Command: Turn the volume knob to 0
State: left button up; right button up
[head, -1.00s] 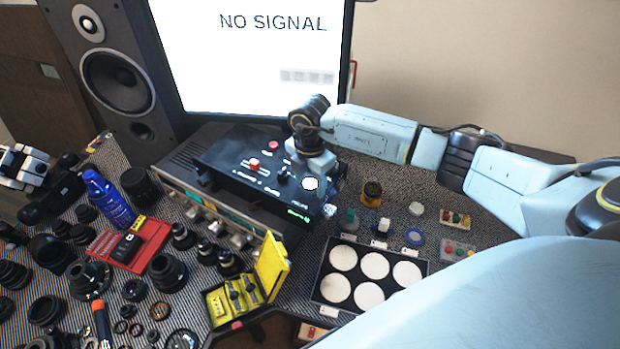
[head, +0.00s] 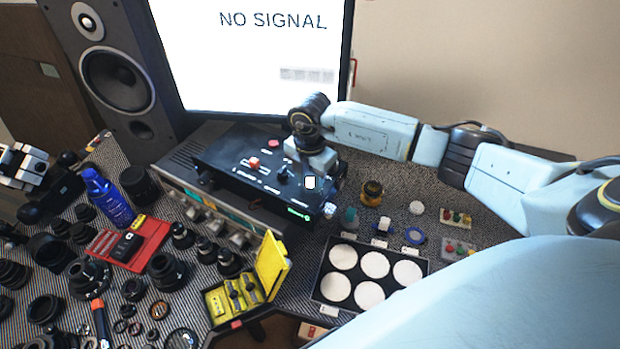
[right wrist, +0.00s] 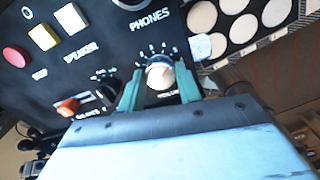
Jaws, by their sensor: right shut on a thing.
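The black control box (head: 236,168) sits on the old silver-fronted amplifier (head: 180,190). In the right wrist view the volume knob (right wrist: 160,72) has a pale face with a reddish mark, and white scale ticks around its far side. The teal fingertips of my right gripper (right wrist: 157,84) press on both sides of it. The VOLUME label below it is partly covered, and I cannot read the exact setting. In the head view my right gripper (head: 312,168) is over the box's right end and hides the knob. My left gripper does not show.
A tray of white discs (head: 322,262) and a yellow case (head: 272,262) stand in front. Lens parts crowd the left.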

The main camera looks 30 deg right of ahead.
jog(key=n+b, duration=0.2)
jog(key=n, duration=0.5)
jog(key=shift+b, duration=0.35)
jog(key=n+b, duration=0.1)
jog(key=n, duration=0.2)
jog(key=shift+w+n+b, duration=0.1)
jog(key=shift+n+b, duration=0.2)
jog(key=shift+b, duration=0.1)
jog(key=n+b, duration=0.1)
jog(key=n, duration=0.2)
jog(key=shift+n+b, duration=0.3)
jog(key=shift+b, duration=0.1)
jog(key=n+b, duration=0.2)
jog(key=n, duration=0.1)
jog(key=shift+n, duration=0.3)
jog(key=n+b, duration=0.2)
jog(key=n, duration=0.1)
jog(key=shift+n, duration=0.4)
jog(key=n+b, duration=0.2)
jog(key=n, duration=0.2)
jog(key=shift+r+n+b, duration=0.1)
jog(key=shift+n+b, duration=0.55)
jog(key=shift+n, duration=0.75)
